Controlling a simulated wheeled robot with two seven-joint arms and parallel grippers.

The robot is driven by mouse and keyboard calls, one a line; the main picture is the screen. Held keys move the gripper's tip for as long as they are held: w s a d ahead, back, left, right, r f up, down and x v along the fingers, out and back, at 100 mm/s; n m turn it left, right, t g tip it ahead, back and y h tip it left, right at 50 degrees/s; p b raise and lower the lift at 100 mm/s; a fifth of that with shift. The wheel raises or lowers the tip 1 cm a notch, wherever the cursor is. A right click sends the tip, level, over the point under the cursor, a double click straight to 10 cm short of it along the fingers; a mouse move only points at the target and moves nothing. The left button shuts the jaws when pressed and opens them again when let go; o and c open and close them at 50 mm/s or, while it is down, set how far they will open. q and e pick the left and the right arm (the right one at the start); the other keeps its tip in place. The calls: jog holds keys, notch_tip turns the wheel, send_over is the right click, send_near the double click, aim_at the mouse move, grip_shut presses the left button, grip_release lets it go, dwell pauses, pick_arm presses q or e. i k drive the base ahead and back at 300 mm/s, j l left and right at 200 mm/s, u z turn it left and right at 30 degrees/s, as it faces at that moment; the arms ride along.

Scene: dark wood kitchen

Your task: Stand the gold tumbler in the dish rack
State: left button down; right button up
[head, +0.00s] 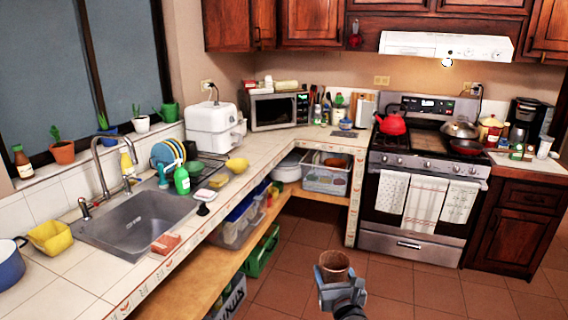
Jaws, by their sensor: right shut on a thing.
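The gold tumbler (335,261), copper-brown in this light, is held upright in my right gripper (338,283), with its open mouth facing up. The gripper is shut on it, low in front of me above the tiled floor and apart from the counter. The dish rack (207,163) stands on the left counter behind the sink, with several coloured plates (167,153) at its left end. The green soap bottle partly hides it. My left gripper is not in view.
The sink (150,215) with its tall faucet lies in front of the rack. A green soap bottle (182,181), yellow bowl (237,165) and white water appliance (212,126) stand close to the rack. Floor (410,285) around my gripper looks clear.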

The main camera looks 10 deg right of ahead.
aim_at(214, 163)
jog(key=i+l+z, duration=0.2)
jog(key=z, duration=0.2)
jog(key=i+l+z, duration=0.15)
jog(key=z, duration=0.2)
jog(key=i+z, duration=0.25)
jog(key=z, duration=0.15)
jog(key=i+l+u, duration=0.1)
jog(key=i+u, duration=0.2)
jog(key=i+l+u, duration=0.35)
jog(key=u, duration=0.35)
jog(key=i+l+u, duration=0.2)
jog(key=u, duration=0.2)
jog(key=i+l+u, duration=0.15)
jog(key=u, duration=0.3)
jog(key=i+l+u, duration=0.1)
jog(key=l+u, duration=0.2)
jog(key=u, duration=0.15)
